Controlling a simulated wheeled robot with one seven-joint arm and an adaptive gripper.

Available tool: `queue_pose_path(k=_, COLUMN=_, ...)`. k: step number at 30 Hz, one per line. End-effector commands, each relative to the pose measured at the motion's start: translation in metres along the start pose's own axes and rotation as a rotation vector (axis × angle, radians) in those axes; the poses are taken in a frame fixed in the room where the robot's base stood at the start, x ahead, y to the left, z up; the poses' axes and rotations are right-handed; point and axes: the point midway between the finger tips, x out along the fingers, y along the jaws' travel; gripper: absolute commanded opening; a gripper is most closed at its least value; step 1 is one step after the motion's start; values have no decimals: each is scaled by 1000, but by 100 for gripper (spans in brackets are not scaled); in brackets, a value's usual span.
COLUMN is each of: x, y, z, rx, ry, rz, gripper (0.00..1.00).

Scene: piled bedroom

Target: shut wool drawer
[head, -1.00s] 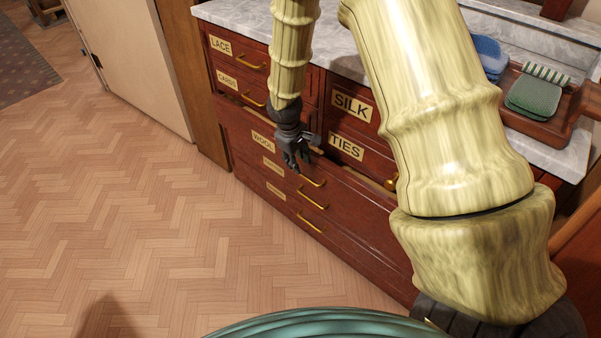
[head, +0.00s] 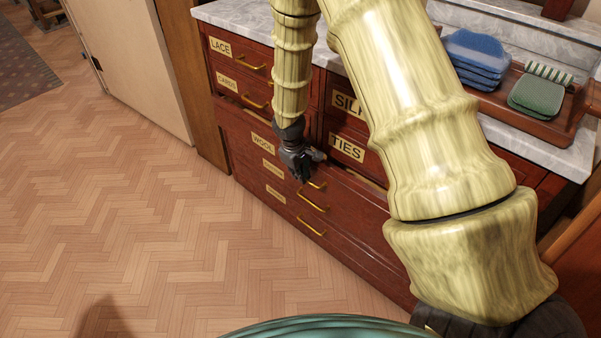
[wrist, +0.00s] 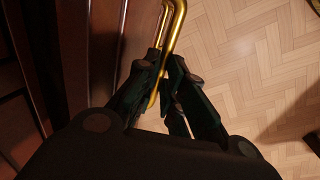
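The wool drawer (head: 240,136), dark red wood with a WOOL label (head: 262,143), is in the cabinet's lower left in the head view. A pale strip along its top edge shows it standing slightly out. Its brass handle (head: 318,185) is partly hidden by my gripper (head: 302,172). In the wrist view, my gripper's fingers (wrist: 166,78) are close together, with a brass handle (wrist: 177,22) passing between them. They look shut on it, at the drawer front. The drawer's inside is hidden.
The LACE (head: 222,46) and CARDS (head: 228,82) drawers are above, with SILK and TIES (head: 347,147) to the right. Two more brass-handled drawers (head: 312,225) lie below. A marble top (head: 235,14) bears a wooden tray (head: 560,128) with folded cloths. The herringbone floor at left is clear.

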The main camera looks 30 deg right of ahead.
Motion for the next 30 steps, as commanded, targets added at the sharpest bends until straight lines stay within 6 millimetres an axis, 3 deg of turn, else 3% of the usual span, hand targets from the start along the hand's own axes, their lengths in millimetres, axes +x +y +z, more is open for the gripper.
queue_pose_path(k=10, x=-1, y=3, z=0, rx=1, ry=0, rz=0, gripper=0)
queue_pose_path(k=20, x=4, y=37, z=-1, rx=1, ry=1, rz=0, gripper=0)
queue_pose_path(k=24, x=7, y=34, z=-1, rx=-1, ry=1, rz=0, gripper=0)
queue_pose_path(k=25, x=6, y=34, z=-1, rx=-1, ry=1, rz=0, gripper=14)
queue_pose_path(k=27, x=6, y=34, z=-1, rx=-1, ry=1, rz=0, gripper=27)
queue_pose_path(k=28, x=6, y=34, z=-1, rx=-1, ry=1, rz=0, gripper=32)
queue_pose_path(k=30, x=6, y=34, z=-1, rx=0, ry=1, rz=0, gripper=32)
